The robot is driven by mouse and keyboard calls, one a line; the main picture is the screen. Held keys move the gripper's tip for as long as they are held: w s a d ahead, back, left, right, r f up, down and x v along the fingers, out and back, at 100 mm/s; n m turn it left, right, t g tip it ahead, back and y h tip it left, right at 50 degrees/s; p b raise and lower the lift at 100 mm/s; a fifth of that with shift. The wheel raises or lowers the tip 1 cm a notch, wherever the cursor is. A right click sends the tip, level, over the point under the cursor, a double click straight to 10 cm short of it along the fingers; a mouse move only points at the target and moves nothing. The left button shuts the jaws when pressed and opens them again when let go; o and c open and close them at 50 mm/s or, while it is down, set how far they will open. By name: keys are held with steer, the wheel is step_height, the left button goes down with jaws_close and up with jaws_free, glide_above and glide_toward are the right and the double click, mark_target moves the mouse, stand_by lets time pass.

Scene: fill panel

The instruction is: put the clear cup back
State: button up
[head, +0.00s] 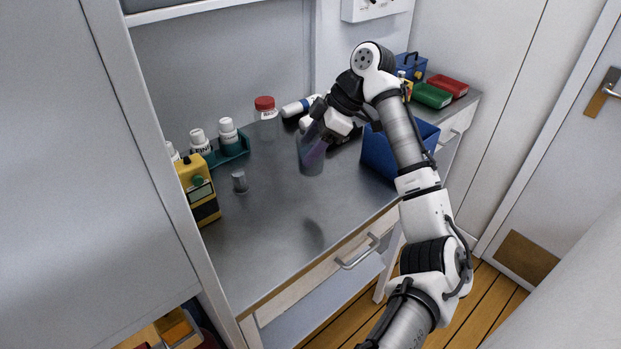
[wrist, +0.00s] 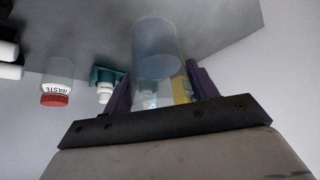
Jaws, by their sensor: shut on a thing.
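The clear cup (head: 311,158) is a transparent cylinder held above the metal worktop in the head view. In the wrist view the cup (wrist: 158,50) stands out beyond the fingers, and things behind show through it. My gripper (head: 320,145) is shut on the cup, with one dark purple finger on each side of it; the fingers also show in the wrist view (wrist: 160,90). A shadow lies on the worktop in front of the cup. I cannot make out the cup's place.
A teal rack (head: 230,150) with white bottles, a yellow device (head: 197,190) and a small grey cylinder (head: 240,182) stand at left. A red-capped jar (head: 265,108) is at the back. A blue bin (head: 382,152) stands right of the cup. The worktop's front middle (head: 270,235) is clear.

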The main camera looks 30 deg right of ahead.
step_height(320, 180, down, 10)
steer(key=shift+r+p, duration=0.1)
steer(key=shift+p, duration=0.8)
steer(key=o, duration=1.1)
steer(key=shift+c, duration=0.2)
steer(key=b+v, duration=0.3)
steer(key=v, duration=0.9)
